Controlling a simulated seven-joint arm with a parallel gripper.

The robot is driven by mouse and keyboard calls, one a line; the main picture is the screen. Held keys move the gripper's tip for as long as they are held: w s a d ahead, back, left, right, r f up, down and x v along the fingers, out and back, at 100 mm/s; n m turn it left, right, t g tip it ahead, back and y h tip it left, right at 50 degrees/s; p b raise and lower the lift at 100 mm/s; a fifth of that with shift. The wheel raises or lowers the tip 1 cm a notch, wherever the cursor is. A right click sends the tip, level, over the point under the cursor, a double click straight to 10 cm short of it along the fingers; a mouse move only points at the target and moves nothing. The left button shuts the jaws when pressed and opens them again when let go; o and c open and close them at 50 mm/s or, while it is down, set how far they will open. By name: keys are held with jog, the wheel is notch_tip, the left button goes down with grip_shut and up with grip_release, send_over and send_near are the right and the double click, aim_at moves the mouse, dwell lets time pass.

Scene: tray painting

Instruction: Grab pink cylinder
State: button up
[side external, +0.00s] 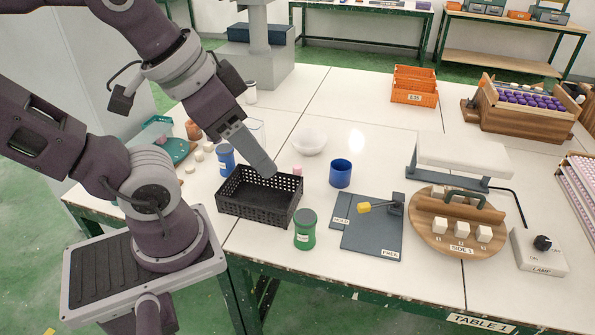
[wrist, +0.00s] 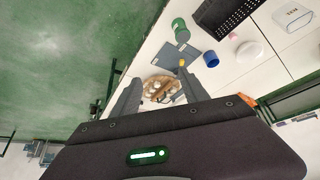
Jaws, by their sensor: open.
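The pink cylinder (side external: 297,170) is small and stands on the white table in the side view, between the black basket and the blue cup.
The blue cup (side external: 341,173) stands right of the cylinder, and a white bowl (side external: 309,141) behind it. A green jar (side external: 305,229) stands in front. A dark mat (side external: 372,228) and a round wooden board (side external: 455,243) lie to the right. Bare table surrounds the cup.

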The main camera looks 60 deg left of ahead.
jog(key=w+a+n+g, duration=0.1)
jog(key=w+a+n, duration=0.25)
jog(key=w, duration=0.45)
jog(key=w+a+n+g, duration=0.1)
jog(key=w+a+n, duration=0.25)
jog(key=w, duration=0.45)
jog(key=n+g, duration=0.4)
jog(key=n, duration=0.8)
send_over(298, 166)
jog(key=f, duration=2.8)
jog(key=shift+d+f, duration=0.3)
jog(key=shift+f, duration=0.1)
jog(key=f, duration=0.7)
jog(key=shift+s+a+f, duration=0.1)
jog(key=shift+a+f, duration=0.05)
jog(key=shift+a, duration=0.15)
grip_shut()
